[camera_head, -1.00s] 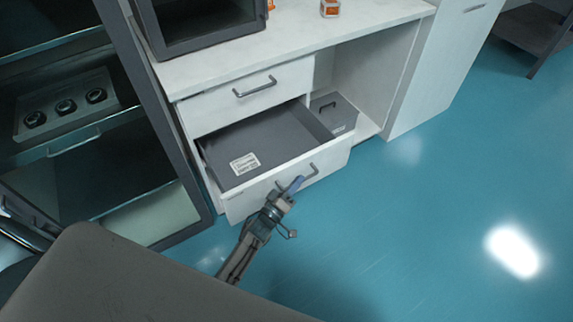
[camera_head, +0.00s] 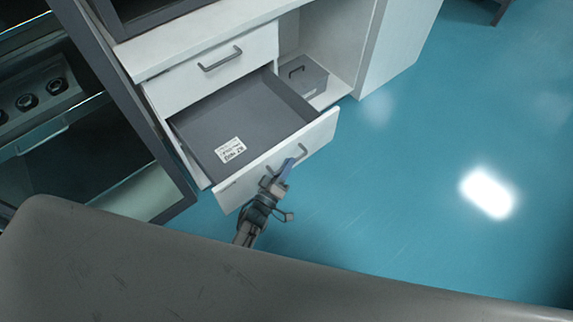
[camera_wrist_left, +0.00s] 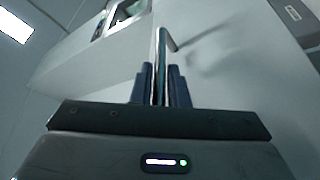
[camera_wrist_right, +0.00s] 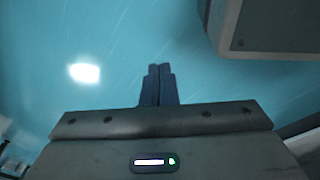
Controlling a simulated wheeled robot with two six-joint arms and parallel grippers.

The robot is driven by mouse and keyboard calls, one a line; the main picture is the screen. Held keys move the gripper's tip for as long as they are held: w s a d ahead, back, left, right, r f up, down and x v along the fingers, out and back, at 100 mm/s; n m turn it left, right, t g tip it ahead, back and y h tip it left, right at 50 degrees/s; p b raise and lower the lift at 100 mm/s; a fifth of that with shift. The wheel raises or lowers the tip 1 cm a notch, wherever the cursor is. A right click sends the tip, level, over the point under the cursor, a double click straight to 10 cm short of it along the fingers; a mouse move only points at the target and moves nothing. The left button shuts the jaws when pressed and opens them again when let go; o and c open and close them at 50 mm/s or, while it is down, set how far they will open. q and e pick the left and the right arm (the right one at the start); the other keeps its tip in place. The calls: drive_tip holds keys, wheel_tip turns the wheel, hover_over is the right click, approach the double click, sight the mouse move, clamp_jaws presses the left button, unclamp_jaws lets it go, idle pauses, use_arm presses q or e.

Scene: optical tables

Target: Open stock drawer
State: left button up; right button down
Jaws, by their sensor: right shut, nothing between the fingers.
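The stock drawer (camera_head: 232,189) is the lower drawer of a white cabinet and stands pulled out, its grey inside empty but for a white label (camera_head: 231,149). Its grey bar handle (camera_head: 302,151) is on the front. My left gripper (camera_head: 284,170) is at this handle. In the left wrist view the blue-grey fingers (camera_wrist_left: 160,80) close around the handle bar (camera_wrist_left: 163,45). My right gripper (camera_wrist_right: 158,84) shows only in the right wrist view, shut and empty above the blue floor.
A closed upper drawer (camera_head: 219,66) sits above the open one. A grey box with a handle (camera_head: 302,77) stands in the open bay to its right. A dark-framed glass cabinet (camera_head: 120,105) stands at the left. The blue floor (camera_head: 400,180) to the right is clear.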

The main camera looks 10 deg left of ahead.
use_arm(q)
drive_tip(key=shift+o, duration=1.4)
